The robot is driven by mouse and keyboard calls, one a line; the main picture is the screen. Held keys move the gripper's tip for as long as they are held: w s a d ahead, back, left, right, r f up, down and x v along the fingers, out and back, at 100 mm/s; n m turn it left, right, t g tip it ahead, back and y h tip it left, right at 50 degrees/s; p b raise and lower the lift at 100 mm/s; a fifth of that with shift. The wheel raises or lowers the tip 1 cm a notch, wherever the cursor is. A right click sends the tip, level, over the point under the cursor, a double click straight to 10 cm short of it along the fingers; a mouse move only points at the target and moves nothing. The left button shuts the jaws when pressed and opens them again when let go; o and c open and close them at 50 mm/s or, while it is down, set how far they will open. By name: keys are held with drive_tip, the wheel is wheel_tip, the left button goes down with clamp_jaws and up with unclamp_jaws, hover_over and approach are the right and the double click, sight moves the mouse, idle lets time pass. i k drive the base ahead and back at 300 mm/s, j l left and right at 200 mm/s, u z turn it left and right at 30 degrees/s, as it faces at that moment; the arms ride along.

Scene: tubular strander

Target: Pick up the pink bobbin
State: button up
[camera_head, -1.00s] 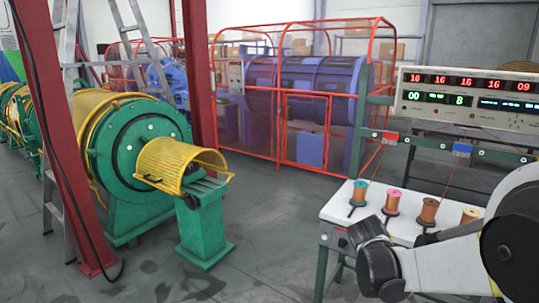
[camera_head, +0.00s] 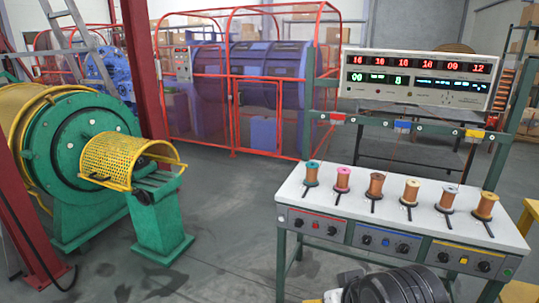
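The pink bobbin (camera_head: 342,181) stands upright on the white top of the bench (camera_head: 295,193), second from the left in a row of copper-wound bobbins. It has a pink top flange, and a dark bar lies in front of its base. A teal-topped bobbin (camera_head: 312,174) is to its left and a brown-topped one (camera_head: 375,187) to its right, both apart from it. My gripper is not in view. Only a dark ribbed part of my arm shows at the bottom edge, in front of the bench and well below the pink bobbin.
A cream-topped (camera_head: 410,192), a lavender-topped (camera_head: 448,198) and a yellow-topped bobbin (camera_head: 484,207) continue the row. Control panels (camera_head: 383,241) line the bench front. A rail (camera_head: 420,127) and a display unit (camera_head: 417,80) stand behind. A green machine (camera_head: 85,150) is at left; floor between is clear.

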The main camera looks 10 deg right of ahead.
sight(344, 173)
drive_tip(key=i+l+z, duration=0.5)
drive_tip(key=l, duration=0.35)
drive_tip(key=i+l+z, duration=0.5)
drive_tip(key=i+l, duration=0.15)
drive_tip(key=i, duration=0.05)
